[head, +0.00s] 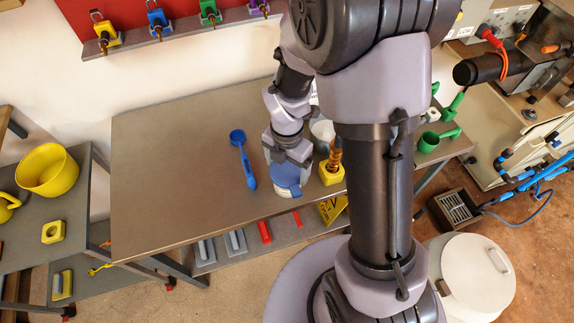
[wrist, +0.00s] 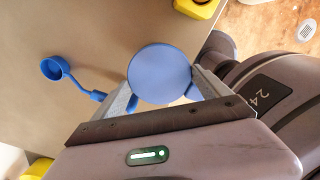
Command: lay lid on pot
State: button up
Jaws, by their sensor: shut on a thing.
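A flat round blue disc (wrist: 160,72), which looks like the lid, sits between the two fingers of my gripper (wrist: 163,92) in the wrist view. The fingers are shut on its sides. In the head view my gripper (head: 288,160) is over the front part of the grey table, with the blue lid (head: 287,176) at its fingers. I cannot tell whether the lid touches anything below it, as the disc and gripper hide that spot. No pot can be made out for certain. A pale round vessel (head: 322,131) is partly hidden behind my arm.
A blue ladle (head: 243,158) lies on the table (head: 180,135) left of my gripper. A yellow block with a brown-handled tool (head: 331,172) stands close on its right. Green cups (head: 429,142) are farther right. The table's left half is clear.

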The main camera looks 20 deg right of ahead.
jog(key=shift+f, duration=0.15)
dwell(0.6)
jog(key=o, duration=1.1)
jog(key=shift+o, duration=0.2)
notch_tip(320, 180, up, 18)
jog(key=f+p, duration=0.1)
jog(key=p, duration=0.6)
jog(key=s+a+r+m+t+b, duration=0.1)
jog(key=s+m+b, duration=0.3)
jog(key=m, duration=0.6)
jog(key=s+a+r+m+t+y+b, duration=0.1)
jog(key=s+m+t+b, duration=0.2)
jog(key=m, duration=0.6)
jog(key=s+a+r+m+t+y+b, duration=0.1)
jog(key=s+m+b, duration=0.4)
jog(key=m, duration=0.5)
jog(key=shift+s+a+m+t, duration=0.3)
jog(key=shift+s+a+t, duration=0.05)
jog(key=shift+a+t, duration=0.05)
